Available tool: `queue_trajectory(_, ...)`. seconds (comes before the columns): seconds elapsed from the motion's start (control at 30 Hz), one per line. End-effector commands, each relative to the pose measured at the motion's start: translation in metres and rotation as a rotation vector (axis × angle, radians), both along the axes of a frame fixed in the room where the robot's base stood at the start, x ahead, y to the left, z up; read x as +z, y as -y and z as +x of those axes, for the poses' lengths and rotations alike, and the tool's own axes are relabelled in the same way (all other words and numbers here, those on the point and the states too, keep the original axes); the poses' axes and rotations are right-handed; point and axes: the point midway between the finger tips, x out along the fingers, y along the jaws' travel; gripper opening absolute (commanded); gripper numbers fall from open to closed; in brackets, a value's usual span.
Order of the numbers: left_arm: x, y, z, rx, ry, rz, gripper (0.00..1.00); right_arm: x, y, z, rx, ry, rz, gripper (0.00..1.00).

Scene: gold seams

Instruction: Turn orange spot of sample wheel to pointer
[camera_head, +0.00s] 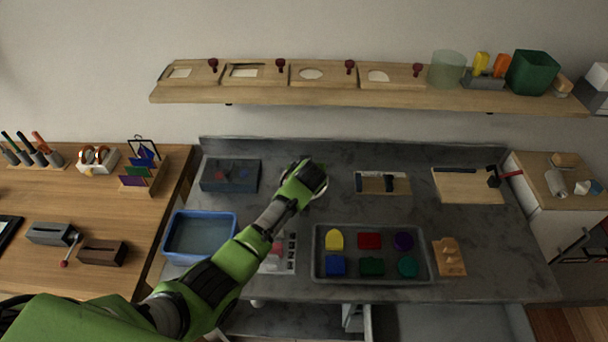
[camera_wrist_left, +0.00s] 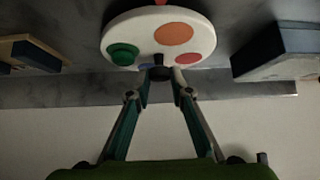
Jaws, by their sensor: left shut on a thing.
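The sample wheel (camera_wrist_left: 145,32) is a white disc. In the left wrist view it has an orange spot (camera_wrist_left: 173,34) right of its middle, a raised green spot (camera_wrist_left: 122,53) at lower left, a red spot (camera_wrist_left: 189,59) at lower right and part of a blue one at the lower edge. A red tip, likely the pointer (camera_wrist_left: 160,2), shows at the top edge, left of the orange spot. My left gripper (camera_wrist_left: 160,73) is shut on a small dark peg at the wheel's lower edge. In the head view my gripper covers most of the wheel (camera_head: 320,189).
A dark grey box (camera_head: 230,176) stands left of the wheel and a wooden block with dark tools (camera_head: 382,184) right of it. A blue tub (camera_head: 168,240) and a grey tray of coloured pieces (camera_head: 320,268) lie nearer. A shelf (camera_head: 330,96) runs above.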

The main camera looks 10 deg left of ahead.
Motion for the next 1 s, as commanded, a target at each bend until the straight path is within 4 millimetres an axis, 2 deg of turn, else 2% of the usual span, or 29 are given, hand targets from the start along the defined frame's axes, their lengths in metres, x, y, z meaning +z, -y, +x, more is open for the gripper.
queue_trajectory(0.5, -0.003, 0.003, 0.001, 0.227, 0.001, -0.002, 0.0, -0.035, 0.0, 0.0, -0.001, 0.0, 0.0, 0.0)
queue_trajectory(1.0, 0.0, 0.002, 0.001, 0.309, 0.0, -0.001, 0.0, -0.046, -0.001, 0.0, -0.002, 0.0, 0.001, 0.0)
